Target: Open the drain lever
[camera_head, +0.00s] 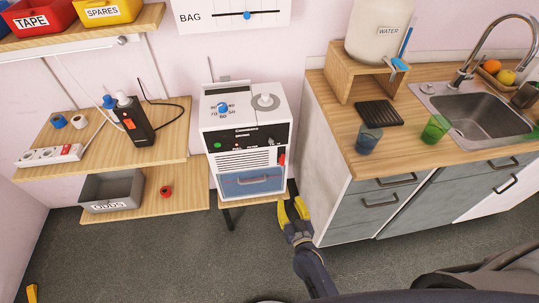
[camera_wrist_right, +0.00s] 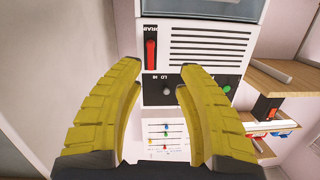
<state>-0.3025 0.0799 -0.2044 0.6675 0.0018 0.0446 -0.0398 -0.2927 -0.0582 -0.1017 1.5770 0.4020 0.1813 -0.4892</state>
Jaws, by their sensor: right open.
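The drain lever (camera_head: 282,158) is a small red handle on the right side of the white and black machine's front (camera_head: 247,136). In the right wrist view the red lever (camera_wrist_right: 151,54) stands lengthwise beside a DRAIN label, beyond the fingertips. My right gripper (camera_head: 292,212) is open and empty, below and slightly right of the lever in the head view. Its yellow fingers (camera_wrist_right: 157,75) are spread wide, with the lever roughly between their line and apart from them. Only a yellow bit of my left gripper (camera_head: 32,292) shows at the bottom left corner.
The machine stands on a small wooden stand between the left shelves (camera_head: 120,136) and the grey sink cabinet (camera_head: 385,200). The cabinet's side is close to my right gripper. A grey bin (camera_head: 112,191) sits on the lower left shelf. The floor in front is clear.

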